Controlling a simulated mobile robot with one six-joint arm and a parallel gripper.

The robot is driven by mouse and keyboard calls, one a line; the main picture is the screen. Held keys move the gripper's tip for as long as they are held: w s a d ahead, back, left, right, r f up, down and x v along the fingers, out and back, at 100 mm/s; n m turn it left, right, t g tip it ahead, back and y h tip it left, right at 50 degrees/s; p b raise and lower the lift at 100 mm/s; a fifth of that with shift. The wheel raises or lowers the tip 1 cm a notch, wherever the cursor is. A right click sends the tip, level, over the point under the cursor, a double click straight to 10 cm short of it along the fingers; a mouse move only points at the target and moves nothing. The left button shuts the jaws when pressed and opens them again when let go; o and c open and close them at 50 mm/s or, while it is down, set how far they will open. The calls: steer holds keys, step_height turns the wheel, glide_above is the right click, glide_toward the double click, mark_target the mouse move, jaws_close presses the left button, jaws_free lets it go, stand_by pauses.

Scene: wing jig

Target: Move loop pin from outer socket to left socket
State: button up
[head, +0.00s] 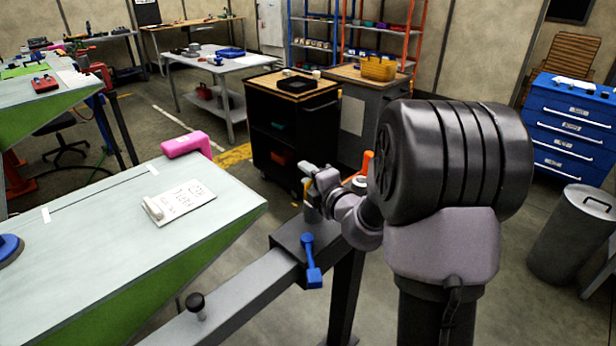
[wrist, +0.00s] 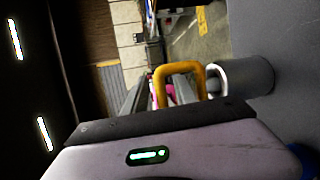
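The loop pin (wrist: 180,69) shows in the wrist view as a yellow-orange loop just ahead of my gripper. Beside it is a grey cylindrical post (wrist: 247,76) with a pale ring (wrist: 217,78) at its end, seemingly the outer socket; how far the pin sits in it is unclear. In the head view, my gripper (head: 312,178) is over the far end of the grey beam (head: 240,304), with a small yellowish part (head: 312,214) below it. I cannot identify the left socket.
A blue handle (head: 311,262) hangs at the beam's dark end block. A black knob (head: 195,303) stands nearer along the beam. A black cart (head: 292,130) stands behind.

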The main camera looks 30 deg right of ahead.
steer(key=s+r+p, duration=0.3)
steer(key=s, duration=0.9)
steer(key=s+a+r+n+g+y, duration=0.2)
steer(key=a+n+y, duration=0.2)
steer(key=a+n, duration=0.45)
steer(key=s+a+r+n+g+y, duration=0.15)
steer(key=a+n+y, duration=0.25)
steer(key=a+n, duration=0.4)
steer(key=s+a+n+g+y, duration=0.1)
steer(key=s+a+n+g, duration=0.4)
steer(key=s+a+n, duration=0.35)
steer(key=s+a+f+n+g+h, duration=0.2)
steer(key=s+n, duration=0.3)
steer(key=n, duration=0.5)
steer(key=s+d+r+n+h, duration=0.1)
steer(key=s+d+n+h, duration=0.4)
steer(key=n, duration=0.8)
steer(key=shift+d, duration=1.05)
steer(key=shift+r, duration=0.1)
